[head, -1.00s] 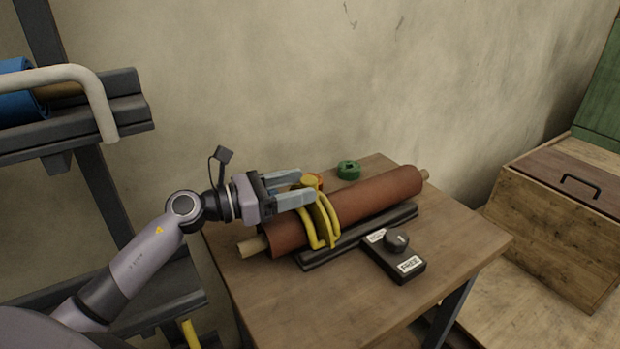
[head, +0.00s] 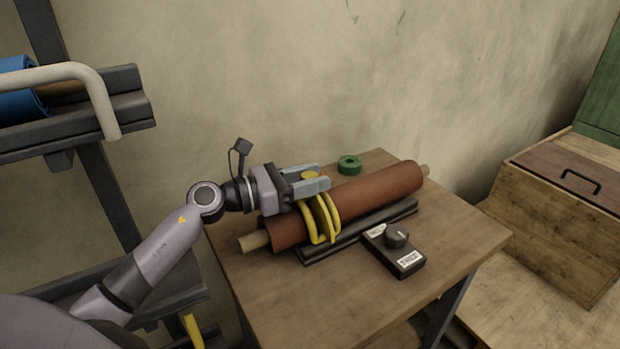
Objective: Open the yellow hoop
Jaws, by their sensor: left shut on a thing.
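The yellow hoop (head: 316,227) sits around the left part of a red-brown roll (head: 374,188) that lies on the wooden table. Its curved yellow bands pass over the near side of the roll. My left gripper (head: 327,177) is above the roll, reaching in from the left. It is shut on the yellow top piece of the hoop (head: 310,176), which shows between the two grey fingers. The far side of the hoop is hidden behind the fingers and the roll. My right gripper is not in view.
A dark rail (head: 346,240) runs under the roll. A black box with a knob (head: 395,240) and white labels stands in front. A green ring (head: 349,164) lies behind. The table's front (head: 310,300) is clear. A shelf (head: 75,125) stands left, a wooden crate (head: 560,235) right.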

